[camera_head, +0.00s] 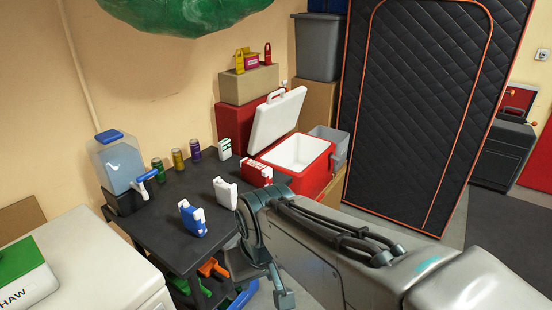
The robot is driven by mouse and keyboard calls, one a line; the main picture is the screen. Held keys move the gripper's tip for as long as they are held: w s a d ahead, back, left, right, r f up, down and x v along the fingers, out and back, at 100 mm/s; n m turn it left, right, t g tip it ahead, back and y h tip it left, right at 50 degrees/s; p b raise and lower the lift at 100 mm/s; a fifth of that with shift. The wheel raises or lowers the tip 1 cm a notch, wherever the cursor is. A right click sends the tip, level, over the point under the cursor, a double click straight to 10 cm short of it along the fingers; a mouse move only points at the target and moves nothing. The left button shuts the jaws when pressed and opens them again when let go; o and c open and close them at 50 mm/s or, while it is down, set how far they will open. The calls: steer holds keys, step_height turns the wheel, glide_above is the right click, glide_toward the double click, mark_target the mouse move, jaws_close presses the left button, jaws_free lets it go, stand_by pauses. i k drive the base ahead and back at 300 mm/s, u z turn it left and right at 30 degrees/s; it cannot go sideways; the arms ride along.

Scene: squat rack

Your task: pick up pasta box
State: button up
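Several small cartons stand on the dark table (168,232): a blue-and-white carton (192,218) near the front, a white carton (225,193) behind it, a white-and-green one (225,149) at the back, and red-and-white ones (257,175) beside the cooler. Their labels are too small to tell which is the pasta box. My gripper (262,272) is at the table's right front edge, to the right of the blue-and-white carton and apart from it. Its fingers are seen from behind and partly hidden, so I cannot tell whether they are open.
A water dispenser (118,165) and several jars (178,159) stand along the table's back. An open red cooler (316,182) with its white lid (277,117) raised is to the right. A white appliance top (85,270) is at left. Tools lie on a shelf below.

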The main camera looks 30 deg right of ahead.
mark_target(258, 175)
steer(key=z, duration=0.35)
steer(key=i, duration=0.55)
steer(key=z, duration=0.55)
steer(key=k, duration=0.55)
steer(key=z, duration=0.85)
steer(key=i, duration=1.25)
steer(key=u, duration=1.15)
steer(key=i, duration=0.9)
steer(key=u, duration=0.95)
